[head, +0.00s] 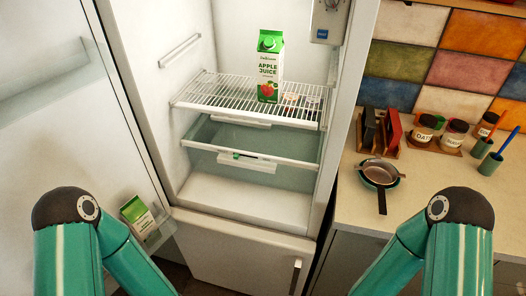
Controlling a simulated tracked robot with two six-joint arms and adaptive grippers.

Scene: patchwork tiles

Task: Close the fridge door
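The fridge (242,190) stands open in front of me in the head view. Its white door (60,120) is swung wide to the left and fills the left side of the picture. A green and white apple juice carton (269,68) stands upright on the wire shelf (205,92). Another green and white carton (139,215) sits low in the door's shelf. Only the teal links of my two arms show, low at the left and right. Both grippers are out of view, so their state is hidden.
A counter (345,215) runs along the right of the fridge. It holds stacked pans (380,173), a wooden rack (378,130), several labelled jars (424,131) and green cups (491,164). A lower fridge compartment (235,255) with a vertical handle (295,277) is shut.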

